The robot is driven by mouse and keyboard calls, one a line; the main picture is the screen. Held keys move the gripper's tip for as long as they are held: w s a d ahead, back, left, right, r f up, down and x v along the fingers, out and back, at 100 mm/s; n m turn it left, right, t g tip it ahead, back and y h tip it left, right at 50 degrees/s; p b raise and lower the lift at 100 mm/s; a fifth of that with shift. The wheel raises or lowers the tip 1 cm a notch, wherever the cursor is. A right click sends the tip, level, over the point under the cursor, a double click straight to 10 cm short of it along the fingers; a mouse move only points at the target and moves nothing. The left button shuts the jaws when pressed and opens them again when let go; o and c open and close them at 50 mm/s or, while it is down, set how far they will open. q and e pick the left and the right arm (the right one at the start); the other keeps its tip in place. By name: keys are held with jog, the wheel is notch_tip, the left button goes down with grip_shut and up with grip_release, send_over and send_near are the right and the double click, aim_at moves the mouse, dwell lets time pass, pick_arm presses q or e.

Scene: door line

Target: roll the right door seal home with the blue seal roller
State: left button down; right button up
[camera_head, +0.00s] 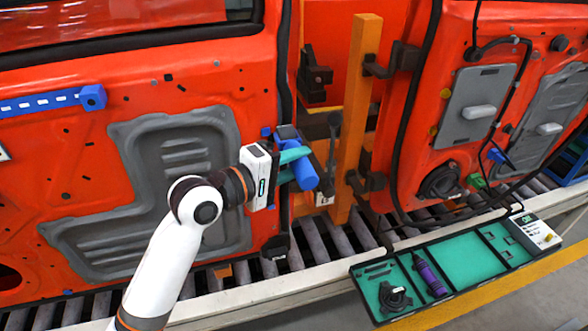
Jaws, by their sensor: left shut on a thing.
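My left gripper (300,164) comes in from the left with its teal fingers shut on the blue seal roller (305,176). The roller is at the right edge of the left orange door (215,75), tilted in the fingers. A black seal (284,70) runs down that edge and passes behind the roller; I cannot tell whether the roller touches it. Another black seal (413,95) runs down the left edge of the right orange door (445,45) and curves along its bottom. The fingers hide part of the roller. My right gripper is out of view.
An orange post (356,110) with black brackets stands between the doors, close right of the roller. A teal-lined tray (460,262) holds a purple tool (430,275) and a black knob-like part (393,296) at lower right. A roller conveyor (335,240) runs below the doors.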

pick_arm(q)
jog(key=shift+r, duration=3.9)
jog(key=s+d, duration=0.2)
jog(key=s, duration=0.4)
jog(key=shift+s, duration=0.3)
jog(key=shift+d+f, duration=0.1)
